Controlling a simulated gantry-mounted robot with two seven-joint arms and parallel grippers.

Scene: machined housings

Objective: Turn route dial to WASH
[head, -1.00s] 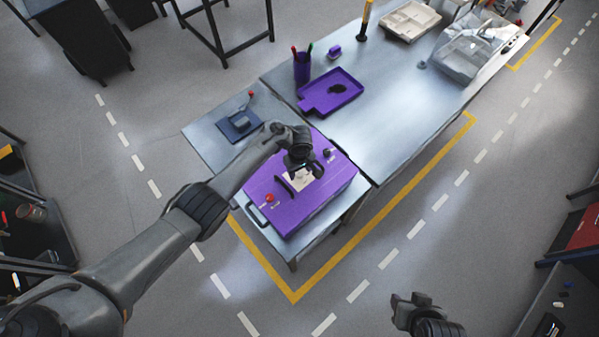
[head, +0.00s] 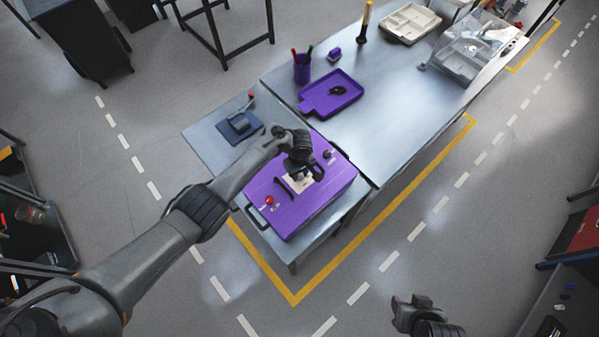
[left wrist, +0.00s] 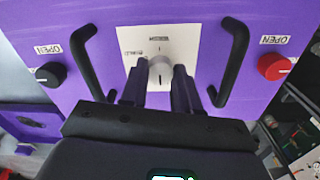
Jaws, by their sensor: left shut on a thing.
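The purple housing (head: 315,205) sits on the low end of the metal bench. In the left wrist view a pale grey round dial (left wrist: 160,70) stands on a white label plate (left wrist: 186,48) on its purple face. The dial's dark line points roughly straight up, toward a small label too blurred to read; another small label lies at its left. My left gripper (left wrist: 160,82) is shut on the dial, one dark finger on each side. In the head view my left gripper (head: 300,174) hides the dial. My right gripper (head: 408,302) is apart from the housing, over the floor.
Two black handles (left wrist: 84,60) (left wrist: 232,60) flank the plate. A black knob (left wrist: 50,75) and a red knob (left wrist: 274,67), each beside an OPEN label, stand farther out. A purple tray (head: 318,106), a pen cup (head: 302,70) and a dark blue fixture (head: 238,128) stand on nearby surfaces.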

